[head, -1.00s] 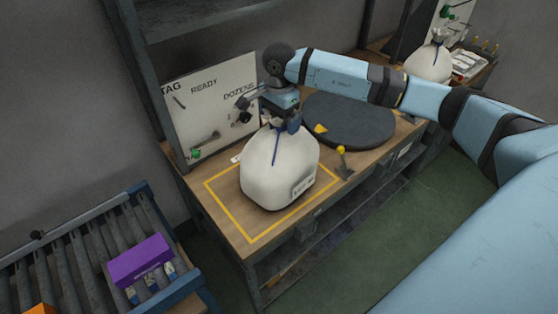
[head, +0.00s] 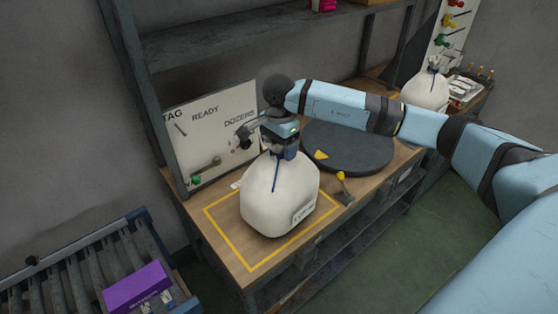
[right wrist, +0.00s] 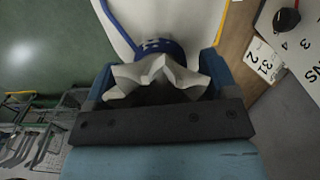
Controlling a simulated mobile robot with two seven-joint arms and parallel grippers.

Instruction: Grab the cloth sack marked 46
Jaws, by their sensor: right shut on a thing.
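A white cloth sack (head: 279,200) stands upright at the yellow outlined area on the wooden bench. Its neck is tied with a blue cord, and a small printed label on its lower right side is too small to read. My right gripper (head: 281,151) is directly above it, shut on the gathered neck. In the right wrist view the bunched white cloth (right wrist: 158,76) shows between the fingers with the blue tie (right wrist: 160,47) just beyond. A second white tied sack (head: 425,92) stands farther back at right. I see no 46 on either sack. My left gripper is out of view.
A dark round turntable (head: 348,147) and a yellow-topped peg (head: 342,185) are right of the sack. A white board (head: 212,135) stands behind left. A roller conveyor (head: 85,270) with a purple box (head: 137,288) is at lower left. A shelf (head: 240,35) hangs above.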

